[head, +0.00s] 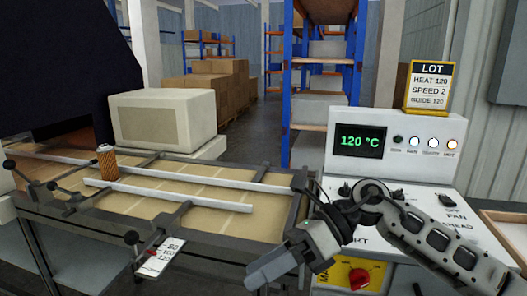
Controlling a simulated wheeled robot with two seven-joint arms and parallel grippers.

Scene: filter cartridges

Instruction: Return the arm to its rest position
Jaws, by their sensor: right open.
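My right arm reaches in from the lower right, across the front of the control panel (343,178). My right gripper (262,274) points to the lower left, in front of the conveyor table's front right corner. It is open, and I see nothing held in it. An orange-brown ribbed filter cartridge (107,164) stands upright on the conveyor between the white guide rails (180,195), well to the left of the gripper. My left gripper is out of view.
The panel display reads 120 °C, with a lot card (428,88) on top. A red knob (360,278) on a yellow plate sits below my arm. A tag (160,257) hangs at the conveyor's front. A beige box (163,120) stands behind the conveyor; shelves (321,95) stand farther back.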

